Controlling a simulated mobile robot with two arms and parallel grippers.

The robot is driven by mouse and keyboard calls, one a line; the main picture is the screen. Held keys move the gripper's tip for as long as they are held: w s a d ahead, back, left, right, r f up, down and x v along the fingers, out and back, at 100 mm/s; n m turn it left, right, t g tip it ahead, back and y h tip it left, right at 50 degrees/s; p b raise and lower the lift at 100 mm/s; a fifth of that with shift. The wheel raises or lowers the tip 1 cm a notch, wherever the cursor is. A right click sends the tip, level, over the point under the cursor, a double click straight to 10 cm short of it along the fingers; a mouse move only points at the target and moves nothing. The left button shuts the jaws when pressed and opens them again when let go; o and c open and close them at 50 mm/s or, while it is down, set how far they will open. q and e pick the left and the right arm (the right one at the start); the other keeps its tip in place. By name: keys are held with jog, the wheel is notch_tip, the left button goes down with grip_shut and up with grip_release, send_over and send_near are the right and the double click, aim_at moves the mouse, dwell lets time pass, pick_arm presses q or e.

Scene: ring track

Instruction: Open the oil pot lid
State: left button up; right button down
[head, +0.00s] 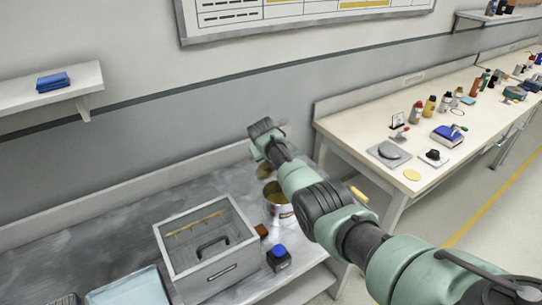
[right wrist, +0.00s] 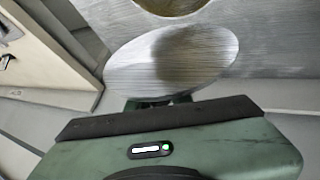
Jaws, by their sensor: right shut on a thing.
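The oil pot (head: 279,213) is a metal can on the workbench, with its open mouth showing a brownish inside. Part of it also shows at the top of the right wrist view (right wrist: 172,14). The lid (right wrist: 172,58) is a round brushed-metal disc, tilted and apart from the pot's mouth in the right wrist view. In the head view the lid (head: 264,171) seems to be the small brownish disc behind the pot. My right gripper (head: 268,142) reaches over the pot and is shut on the lid; its fingertips are mostly hidden. My left gripper is out of view.
A grey box with a handle (head: 208,280) stands left of the pot. A dark bottle with a blue cap (head: 279,260) and a small brown block (head: 262,231) are close by. A light blue tray (head: 130,290) is at the front left. The bench behind the box is clear.

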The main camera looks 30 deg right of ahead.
jog(key=c, duration=1.5)
grip_release()
jog(key=shift+s+a+f, duration=0.2)
jog(key=shift+a+f, duration=0.05)
jog(key=shift+f, duration=0.3)
jog(key=shift+o, duration=1)
jog(key=shift+w, duration=0.1)
notch_tip(320, 180, up, 6)
jog(key=p, duration=0.1)
send_over(267, 166)
jog(key=shift+w+d+r, duration=0.2)
jog(key=shift+w, duration=0.25)
